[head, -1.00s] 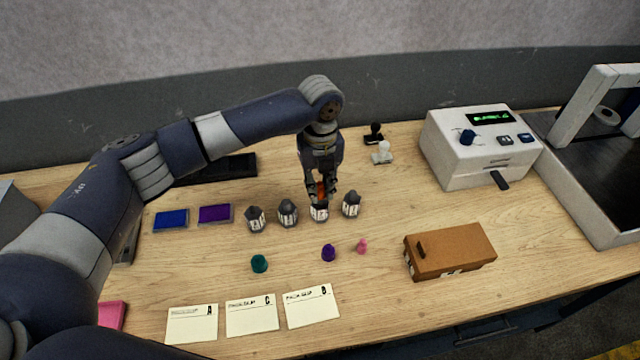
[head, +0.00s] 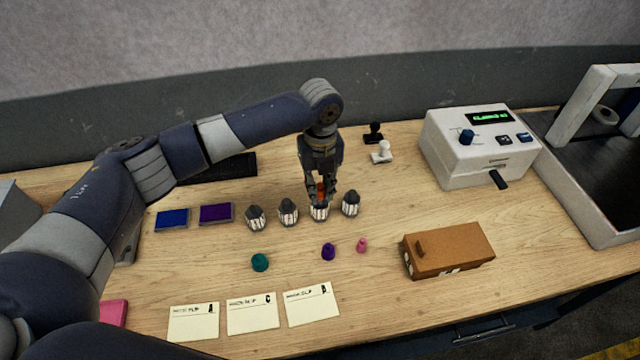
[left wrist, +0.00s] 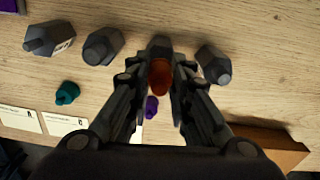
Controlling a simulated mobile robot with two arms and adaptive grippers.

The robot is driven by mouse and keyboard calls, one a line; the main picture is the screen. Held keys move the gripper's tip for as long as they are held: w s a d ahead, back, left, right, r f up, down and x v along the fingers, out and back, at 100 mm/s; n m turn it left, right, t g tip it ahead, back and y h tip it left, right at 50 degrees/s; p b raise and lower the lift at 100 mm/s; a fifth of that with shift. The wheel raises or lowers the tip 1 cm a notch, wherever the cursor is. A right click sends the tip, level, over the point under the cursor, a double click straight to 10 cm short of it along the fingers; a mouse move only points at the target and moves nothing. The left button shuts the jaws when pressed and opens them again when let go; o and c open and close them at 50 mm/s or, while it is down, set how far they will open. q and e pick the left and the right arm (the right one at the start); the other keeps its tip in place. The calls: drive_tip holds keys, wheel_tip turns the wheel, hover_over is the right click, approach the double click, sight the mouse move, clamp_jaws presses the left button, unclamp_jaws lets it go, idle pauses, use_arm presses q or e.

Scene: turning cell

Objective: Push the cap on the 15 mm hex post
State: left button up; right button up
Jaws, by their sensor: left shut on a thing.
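Several dark grey posts with white labelled sides stand in a row mid-table; the label text is too small to read, so I cannot tell which is 15 mm. My left gripper (head: 320,193) points down over the third post from the left (head: 319,213), shut on an orange-red cap (left wrist: 160,76). The cap is right at that post's top; I cannot tell whether it is seated. The other posts are the first (head: 256,218), second (head: 288,212) and rightmost (head: 351,204). My right gripper is out of view.
Loose teal (head: 260,262), purple (head: 328,252) and pink (head: 361,245) caps lie in front of the posts. Three paper cards (head: 252,313) lie near the front edge. A brown box (head: 450,250) is at right, a white machine (head: 480,150) behind it.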

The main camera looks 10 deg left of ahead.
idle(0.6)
use_arm(q)
drive_tip(key=shift+f, duration=0.45)
drive_tip(key=o, duration=1.3)
drive_tip(key=shift+c, duration=0.2)
drive_tip(key=shift+r+p, duration=2.55)
drive_tip(key=shift+p, duration=0.05)
